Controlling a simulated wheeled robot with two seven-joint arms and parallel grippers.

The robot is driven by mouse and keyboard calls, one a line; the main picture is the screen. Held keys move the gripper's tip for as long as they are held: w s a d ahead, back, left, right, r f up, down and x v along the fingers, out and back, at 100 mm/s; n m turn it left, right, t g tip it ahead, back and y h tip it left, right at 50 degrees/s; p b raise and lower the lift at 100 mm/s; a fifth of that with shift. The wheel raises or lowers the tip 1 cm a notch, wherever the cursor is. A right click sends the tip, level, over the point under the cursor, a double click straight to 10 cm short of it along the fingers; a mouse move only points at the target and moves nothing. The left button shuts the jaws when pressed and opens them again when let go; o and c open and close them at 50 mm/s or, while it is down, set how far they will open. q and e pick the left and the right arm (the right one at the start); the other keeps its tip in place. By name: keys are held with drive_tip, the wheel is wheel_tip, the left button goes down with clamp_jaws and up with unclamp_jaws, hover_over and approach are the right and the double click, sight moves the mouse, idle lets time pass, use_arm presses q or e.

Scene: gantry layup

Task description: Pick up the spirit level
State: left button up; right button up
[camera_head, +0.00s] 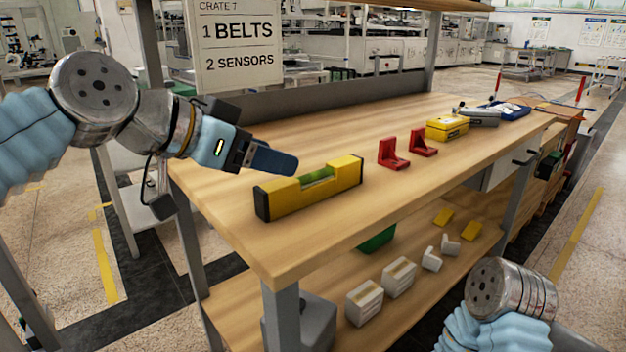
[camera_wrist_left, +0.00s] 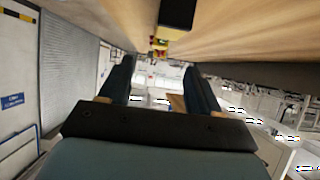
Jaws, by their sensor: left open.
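The spirit level (camera_head: 308,188) is yellow with black end caps and a green vial window in its top. It lies near the left end of the wooden bench top. My left gripper (camera_head: 278,161) is open and empty, just left of and behind the level, apart from it. In the left wrist view my gripper (camera_wrist_left: 160,85) shows two parted dark fingers with nothing between them. The level's black end (camera_wrist_left: 177,14) shows at the top of that view, beyond the fingers. My right arm shows at the bottom right in the head view, its gripper hidden.
The bench top (camera_head: 300,245) has red angle brackets (camera_head: 392,154), a yellow box (camera_head: 446,128) and a grey tool (camera_head: 478,117) further right. A lower shelf (camera_head: 400,300) holds white blocks (camera_head: 364,302). A hanging sign (camera_head: 238,45) stands behind. The bench's front left is clear.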

sight(314, 171)
use_arm(q)
drive_tip(key=x, duration=0.4)
drive_tip(key=shift+w+d+f, duration=0.2)
drive_tip(key=shift+d, duration=0.05)
drive_tip(key=x, duration=0.5)
drive_tip(key=shift+w+d+f, duration=0.1)
drive_tip(key=shift+w+f, duration=0.15)
drive_tip(key=shift+f, duration=0.05)
drive_tip(key=c, duration=1.1)
clamp_jaws()
drive_tip(key=shift+r, duration=0.15)
